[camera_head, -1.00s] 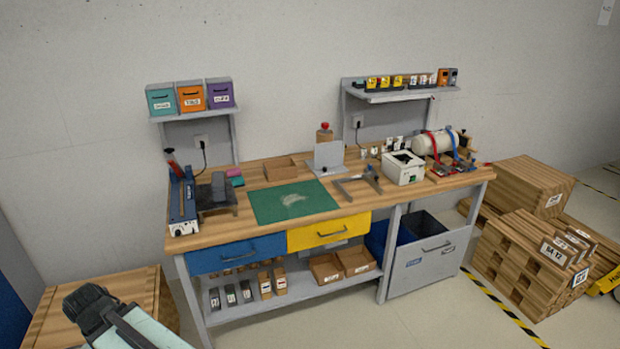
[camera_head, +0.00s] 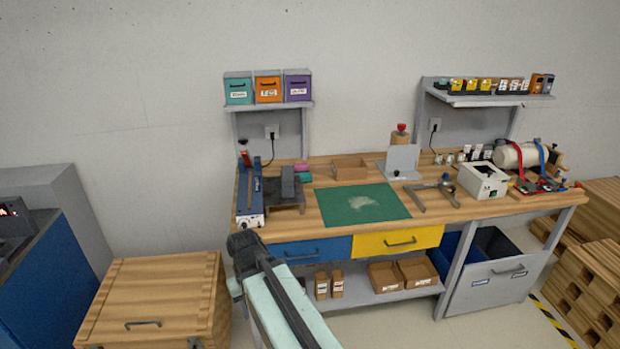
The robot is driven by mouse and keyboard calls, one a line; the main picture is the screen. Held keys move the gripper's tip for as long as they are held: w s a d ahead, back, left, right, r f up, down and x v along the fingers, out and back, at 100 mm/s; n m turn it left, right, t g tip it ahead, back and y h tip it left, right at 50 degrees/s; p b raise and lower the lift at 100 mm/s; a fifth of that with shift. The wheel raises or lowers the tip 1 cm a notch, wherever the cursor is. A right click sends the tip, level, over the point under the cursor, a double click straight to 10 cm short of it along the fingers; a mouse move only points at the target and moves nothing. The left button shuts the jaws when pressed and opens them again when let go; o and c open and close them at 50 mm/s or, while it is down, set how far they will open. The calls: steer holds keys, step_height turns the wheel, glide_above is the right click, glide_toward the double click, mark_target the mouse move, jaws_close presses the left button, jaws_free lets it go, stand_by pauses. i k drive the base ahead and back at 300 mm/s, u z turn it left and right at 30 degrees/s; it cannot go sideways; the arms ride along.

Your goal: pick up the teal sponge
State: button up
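A small teal block that looks like the teal sponge (camera_head: 304,177) lies on the wooden workbench (camera_head: 450,212). It is left of the middle, close beside a pink block (camera_head: 301,168) and right of a dark grey stand. No arm part touches it. My arm reaches up from the bottom edge, and its dark joint is in front of the bench's left front corner. No gripper fingers show, so what they hold is hidden.
A green mat (camera_head: 360,205) lies right of the sponge, with a wooden tray (camera_head: 350,169) behind it. A blue tool (camera_head: 250,200) stands at the bench's left end. A wooden crate (camera_head: 150,300) and a blue cabinet (camera_head: 45,275) stand at the left.

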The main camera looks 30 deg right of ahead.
mark_target(306, 177)
steer(key=z, duration=0.05)
steer(key=i, duration=0.95)
steer(key=u, duration=0.05)
